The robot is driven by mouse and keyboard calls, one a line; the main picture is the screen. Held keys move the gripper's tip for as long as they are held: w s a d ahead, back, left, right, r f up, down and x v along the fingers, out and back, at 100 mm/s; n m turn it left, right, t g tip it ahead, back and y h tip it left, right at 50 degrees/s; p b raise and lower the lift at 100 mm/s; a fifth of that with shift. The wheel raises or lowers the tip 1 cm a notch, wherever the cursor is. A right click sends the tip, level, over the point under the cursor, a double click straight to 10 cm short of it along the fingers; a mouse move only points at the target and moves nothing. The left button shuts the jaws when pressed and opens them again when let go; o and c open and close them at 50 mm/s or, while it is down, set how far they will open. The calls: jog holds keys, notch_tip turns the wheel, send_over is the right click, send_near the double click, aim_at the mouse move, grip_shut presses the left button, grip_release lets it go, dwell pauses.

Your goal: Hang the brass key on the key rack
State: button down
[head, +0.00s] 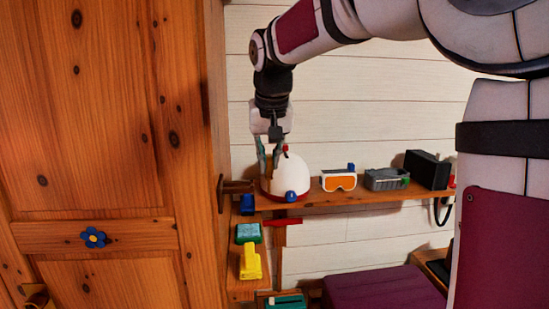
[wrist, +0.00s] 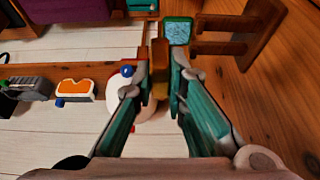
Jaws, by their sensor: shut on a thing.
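My gripper (head: 269,165) points down in front of a white dome-shaped helmet on the shelf. In the wrist view its teal fingers (wrist: 167,64) close on a golden-brown piece (wrist: 158,54), which looks like the brass key; its full shape is hidden. I cannot make out the key in the head view. What looks like the key rack (head: 220,194) is a wooden plate with pegs on the side of the wooden cabinet, left of and below my fingertips. In the wrist view this rack (wrist: 258,32) is at the upper right, apart from the held piece.
The helmet (head: 297,178), orange goggles (head: 339,181), a grey box (head: 386,179) and a black box (head: 427,170) line the shelf. Blue, green and yellow (head: 250,263) items sit lower left. The wooden cabinet (head: 110,150) closes off the left side.

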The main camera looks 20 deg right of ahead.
jog(key=a+b, duration=0.1)
jog(key=a, duration=0.1)
jog(key=w+a+b, duration=0.1)
jog(key=a, duration=0.1)
jog(key=w+a+f+b, duration=0.1)
jog(key=a, duration=0.1)
jog(key=shift+a, duration=0.1)
dwell(0.6)
jog(key=c, duration=1.5)
grip_release()
jog(key=shift+c, duration=0.2)
